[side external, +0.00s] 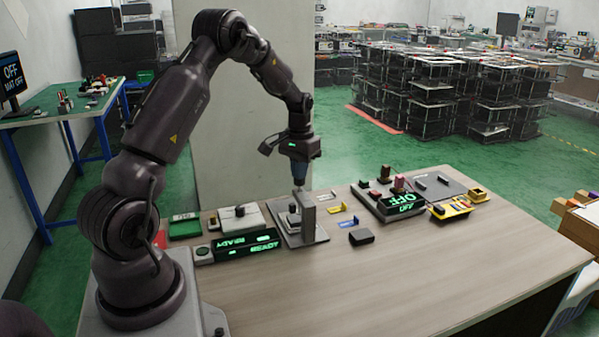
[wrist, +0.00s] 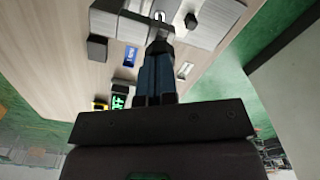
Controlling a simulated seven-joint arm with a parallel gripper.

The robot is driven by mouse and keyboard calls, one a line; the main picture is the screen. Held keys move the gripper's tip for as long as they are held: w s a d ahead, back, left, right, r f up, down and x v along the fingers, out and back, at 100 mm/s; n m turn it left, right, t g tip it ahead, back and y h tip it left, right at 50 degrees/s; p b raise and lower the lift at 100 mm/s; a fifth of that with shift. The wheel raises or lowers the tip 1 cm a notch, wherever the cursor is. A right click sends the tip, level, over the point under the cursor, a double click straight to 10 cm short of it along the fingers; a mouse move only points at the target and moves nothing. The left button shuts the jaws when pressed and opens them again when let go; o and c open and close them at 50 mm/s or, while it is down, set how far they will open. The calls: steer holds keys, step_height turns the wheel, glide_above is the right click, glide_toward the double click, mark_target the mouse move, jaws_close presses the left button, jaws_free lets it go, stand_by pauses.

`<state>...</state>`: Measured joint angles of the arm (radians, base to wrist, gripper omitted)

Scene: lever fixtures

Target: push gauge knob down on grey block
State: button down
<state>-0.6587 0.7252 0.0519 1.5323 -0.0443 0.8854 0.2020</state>
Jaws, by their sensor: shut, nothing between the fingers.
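The grey block (side external: 308,216) stands upright on a flat metal base plate in the middle of the table in the side view. My gripper (side external: 299,184) points down just above its top, fingers together and empty. I cannot tell whether the tips touch it. In the wrist view the closed fingers (wrist: 159,48) reach toward the grey block (wrist: 120,22), and the tips hide part of the fixture. The gauge knob cannot be told apart clearly from the small parts at the block.
A black block (side external: 361,237), a blue bracket (side external: 349,222) and a yellow bracket (side external: 343,208) lie to the right. Green READY displays (side external: 247,245) stand left. A dark OFF panel (side external: 404,205) and a yellow fixture (side external: 451,208) stand farther right. The front table is clear.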

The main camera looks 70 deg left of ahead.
steer(key=shift+f, duration=0.95)
stand_by(0.6)
step_height(320, 180, up, 10)
stand_by(1.1)
steer(key=s+d+r+m+t, duration=0.2)
steer(key=s+d, duration=0.3)
steer(key=d, duration=0.5)
steer(key=s+d+r+m+t, duration=0.1)
steer(key=s+d+r, duration=0.4)
steer(key=d, duration=0.5)
steer(key=s+d+r+m+t, duration=0.2)
steer(key=s+d, duration=0.4)
steer(key=d, duration=0.4)
step_height(320, 180, up, 2)
steer(key=shift+s+r+m+t, duration=0.2)
steer(key=shift+m+t, duration=0.1)
steer(key=shift+m, duration=0.2)
